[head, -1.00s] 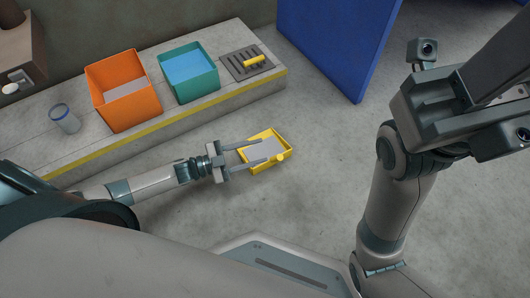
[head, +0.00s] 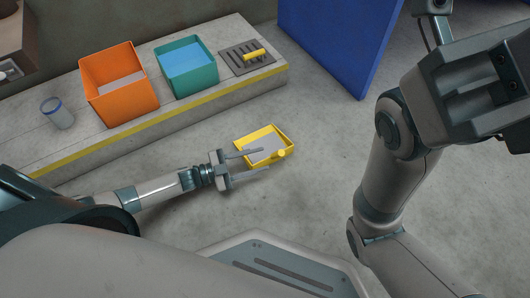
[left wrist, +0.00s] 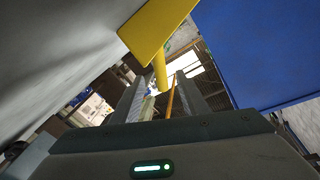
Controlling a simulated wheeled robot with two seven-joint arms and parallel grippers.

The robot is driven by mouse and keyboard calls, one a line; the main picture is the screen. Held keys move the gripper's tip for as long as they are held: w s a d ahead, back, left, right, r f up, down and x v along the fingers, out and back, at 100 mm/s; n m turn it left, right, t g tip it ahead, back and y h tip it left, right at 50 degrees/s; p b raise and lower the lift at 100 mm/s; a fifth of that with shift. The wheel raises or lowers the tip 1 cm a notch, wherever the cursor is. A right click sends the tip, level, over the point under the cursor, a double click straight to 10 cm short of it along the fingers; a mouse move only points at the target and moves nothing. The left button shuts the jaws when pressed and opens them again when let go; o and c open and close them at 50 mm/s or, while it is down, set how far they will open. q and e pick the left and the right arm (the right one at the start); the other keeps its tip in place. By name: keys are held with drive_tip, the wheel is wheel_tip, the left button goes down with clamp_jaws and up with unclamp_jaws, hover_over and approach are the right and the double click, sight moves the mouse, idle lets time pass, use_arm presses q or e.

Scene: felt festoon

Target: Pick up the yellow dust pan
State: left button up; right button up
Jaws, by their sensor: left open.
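My right gripper's fingers are not visible.
The ledge (head: 60,160) has a yellow stripe and bears a glass (head: 57,113), an orange bin (head: 125,103), a teal bin (head: 190,82) and a dark grate (head: 235,63) with a yellow piece. A blue panel (head: 340,45) stands behind. Floor right of the pan is clear.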

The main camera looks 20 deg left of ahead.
sight(274, 155)
use_arm(q)
drive_tip(key=shift+x, duration=1.2)
drive_tip(key=shift+b+x, duration=1.3)
drive_tip(key=shift+x, duration=1.15)
drive_tip(key=shift+r, duration=0.1)
drive_tip(key=shift+c, duration=0.6)
clamp_jaws()
